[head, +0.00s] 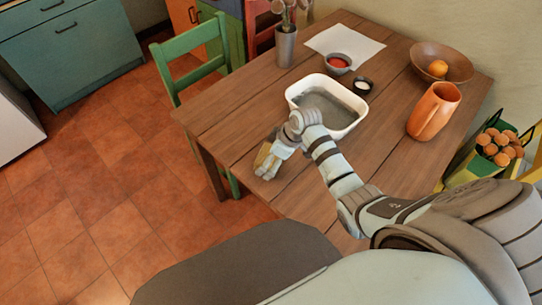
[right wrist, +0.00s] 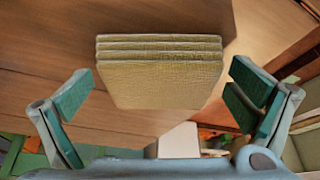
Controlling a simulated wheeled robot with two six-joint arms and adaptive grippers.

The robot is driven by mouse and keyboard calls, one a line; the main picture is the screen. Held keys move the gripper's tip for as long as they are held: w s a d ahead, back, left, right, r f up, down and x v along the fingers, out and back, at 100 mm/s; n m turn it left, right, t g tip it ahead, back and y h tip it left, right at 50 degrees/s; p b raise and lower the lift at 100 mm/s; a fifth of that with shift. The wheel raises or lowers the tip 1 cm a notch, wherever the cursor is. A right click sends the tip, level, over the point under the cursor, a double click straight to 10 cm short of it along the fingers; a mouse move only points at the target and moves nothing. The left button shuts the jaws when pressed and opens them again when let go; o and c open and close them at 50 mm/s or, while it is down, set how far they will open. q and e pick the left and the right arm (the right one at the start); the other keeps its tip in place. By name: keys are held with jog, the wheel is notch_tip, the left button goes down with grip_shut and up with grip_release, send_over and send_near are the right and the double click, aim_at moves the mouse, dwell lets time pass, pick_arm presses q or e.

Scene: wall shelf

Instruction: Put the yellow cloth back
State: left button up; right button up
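The yellow cloth (right wrist: 160,82) is a folded stack of several layers in the right wrist view, with its folded edges facing the camera. My right gripper (right wrist: 163,100) is open, with one green-padded finger on each side of the cloth and a gap on both sides. In the head view my right gripper (head: 272,160) is low over the table's near left edge. The cloth is mostly hidden there by the gripper. Whether the cloth touches the table is hard to tell. My left gripper is not in view.
On the wooden table (head: 235,115) are a white basin (head: 300,88) with grey content, a red-filled bowl (head: 338,63), a small dark cup (head: 362,86), an orange jug (head: 433,112), and a wooden bowl (head: 455,65) holding an orange fruit. A green chair (head: 180,70) stands left.

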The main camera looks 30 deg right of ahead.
jog(key=shift+r, duration=0.2)
jog(key=p+v, duration=0.3)
jog(key=v, duration=0.9)
jog(key=shift+f, duration=0.1)
